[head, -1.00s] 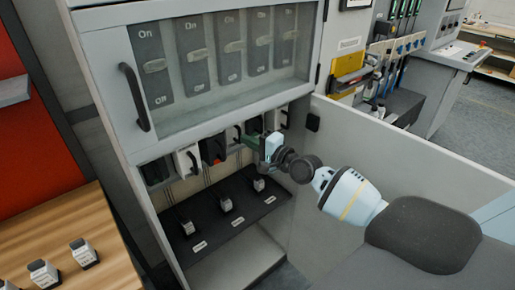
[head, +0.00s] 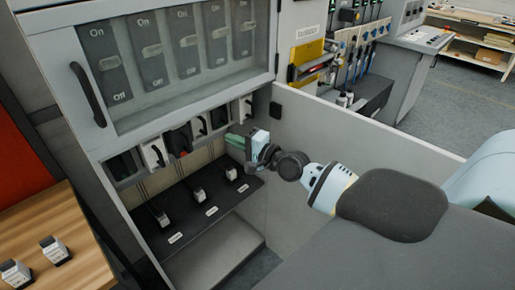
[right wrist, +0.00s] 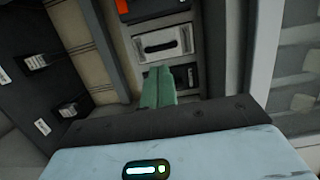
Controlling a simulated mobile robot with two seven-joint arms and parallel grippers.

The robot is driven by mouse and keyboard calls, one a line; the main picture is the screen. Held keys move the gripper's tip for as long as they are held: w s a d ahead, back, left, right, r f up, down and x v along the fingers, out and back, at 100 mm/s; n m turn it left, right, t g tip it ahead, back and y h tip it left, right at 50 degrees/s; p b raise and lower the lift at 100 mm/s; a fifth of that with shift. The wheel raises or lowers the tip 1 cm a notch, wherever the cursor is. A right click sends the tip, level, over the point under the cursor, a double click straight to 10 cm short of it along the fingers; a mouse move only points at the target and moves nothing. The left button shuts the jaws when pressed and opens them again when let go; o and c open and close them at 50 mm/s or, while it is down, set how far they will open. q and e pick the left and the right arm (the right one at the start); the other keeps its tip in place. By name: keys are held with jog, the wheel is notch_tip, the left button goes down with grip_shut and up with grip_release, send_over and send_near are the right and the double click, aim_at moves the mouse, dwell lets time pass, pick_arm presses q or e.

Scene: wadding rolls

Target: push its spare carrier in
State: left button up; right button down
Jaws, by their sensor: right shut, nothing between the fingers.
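A row of carriers is set under the cabinet's window: a dark one or dark slot (head: 122,166) at the left, a white carrier (head: 153,153), a red and black carrier (head: 179,140), and white carriers with black handles (head: 200,126) further right. Three small labelled carriers (head: 199,194) stand on the black shelf below. My right gripper (head: 235,141) is shut and empty, just in front of the row's right part. In the right wrist view its green fingers (right wrist: 158,88) overlap a dark carrier (right wrist: 182,77), beside a white carrier (right wrist: 163,43); contact cannot be told. My left gripper is out of view.
The window (head: 170,55) with several On/Off switches overhangs the row. A grey panel (head: 310,165) stands close on the right of my gripper. A wooden table (head: 45,235) with small blocks is at the lower left.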

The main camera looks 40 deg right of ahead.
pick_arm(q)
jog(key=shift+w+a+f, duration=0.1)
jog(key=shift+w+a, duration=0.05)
pick_arm(e)
jog(key=v, duration=0.6)
jog(key=shift+s, duration=0.15)
jog(key=s+a+f+n+g, duration=0.2)
jog(key=s+a+f+n, duration=0.1)
jog(key=s+f, duration=0.3)
jog(key=s+a+f+n+g+h, duration=0.1)
jog(key=s+a+f+n, duration=0.25)
jog(key=f, duration=0.35)
jog(key=s+a+f+n+g, duration=0.2)
jog(key=s+a+f, duration=0.1)
jog(key=s+f, duration=0.35)
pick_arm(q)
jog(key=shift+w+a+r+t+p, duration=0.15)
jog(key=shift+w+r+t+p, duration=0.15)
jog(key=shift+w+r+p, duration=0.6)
pick_arm(e)
jog(key=s+a+f+n+g+h, duration=0.1)
jog(key=s+a+f+n, duration=0.3)
jog(key=s, duration=0.4)
jog(key=s+a+f+n+g+h, duration=0.1)
jog(key=s+a+f+n, duration=0.3)
jog(key=s, duration=0.5)
jog(key=shift+s+f+g, duration=0.15)
jog(key=shift+f+g, duration=0.1)
jog(key=shift+g, duration=0.55)
